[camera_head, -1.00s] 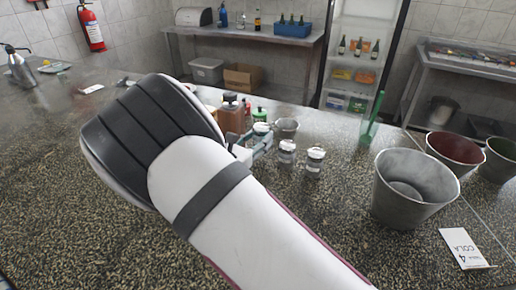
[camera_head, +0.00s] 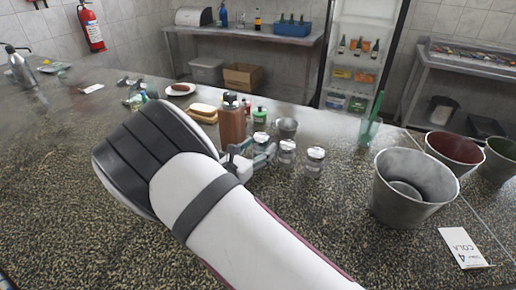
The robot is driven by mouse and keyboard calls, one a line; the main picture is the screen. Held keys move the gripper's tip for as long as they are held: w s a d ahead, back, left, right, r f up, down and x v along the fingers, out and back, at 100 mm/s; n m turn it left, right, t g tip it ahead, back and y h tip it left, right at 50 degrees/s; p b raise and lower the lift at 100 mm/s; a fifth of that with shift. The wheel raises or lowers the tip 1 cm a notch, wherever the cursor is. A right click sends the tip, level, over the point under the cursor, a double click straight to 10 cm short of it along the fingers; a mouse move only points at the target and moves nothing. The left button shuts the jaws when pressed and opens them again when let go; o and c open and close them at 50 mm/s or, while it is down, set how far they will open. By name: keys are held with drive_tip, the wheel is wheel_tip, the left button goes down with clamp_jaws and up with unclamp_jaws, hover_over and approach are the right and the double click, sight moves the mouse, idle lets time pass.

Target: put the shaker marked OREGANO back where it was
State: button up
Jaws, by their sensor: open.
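Three small glass shakers with pale lids stand upright in a row on the speckled counter: a left one (camera_head: 260,139), a middle one (camera_head: 287,149) and a right one (camera_head: 315,158). No label can be read, so I cannot tell which is marked OREGANO. My gripper (camera_head: 267,156) is open, low over the counter, just in front of the left shaker. Its fingers hide the lower part of that shaker. I see nothing held, and cannot tell whether a finger touches glass. My white and black arm covers the counter to the left.
A sandwich (camera_head: 203,112) lies left. A green glass (camera_head: 369,132) and a metal bucket (camera_head: 413,190) stand right. Counter in front of the shakers is clear.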

drive_tip(key=shift+r, duration=0.2)
drive_tip(key=v, duration=1.2)
drive_tip(key=s+d+r+m+g, duration=0.2)
drive_tip(key=d+r+m+g, duration=0.25)
drive_tip(key=d, duration=0.35)
drive_tip(key=s+d+r+m+g+h, duration=0.1)
drive_tip(key=s+d+r+m+g, duration=0.15)
drive_tip(key=d+m+g, duration=0.4)
drive_tip(key=s+d+r+m+g, duration=0.1)
drive_tip(key=d+r+m, duration=0.25)
drive_tip(key=d, duration=0.55)
drive_tip(key=s+d+r+m+y, duration=0.2)
drive_tip(key=s+r+m+y, duration=0.1)
drive_tip(key=s+m, duration=0.2)
drive_tip(key=s+d+r+m+y, duration=0.3)
drive_tip(key=s+m, duration=0.2)
drive_tip(key=s, duration=0.4)
drive_tip(key=s+d+r+m+y, duration=0.2)
drive_tip(key=s+m, duration=0.3)
drive_tip(key=s, duration=0.3)
drive_tip(key=shift+d+r+m+t+y, duration=0.15)
drive_tip(key=shift+r+m+t+y, duration=0.25)
drive_tip(key=shift+y, duration=0.5)
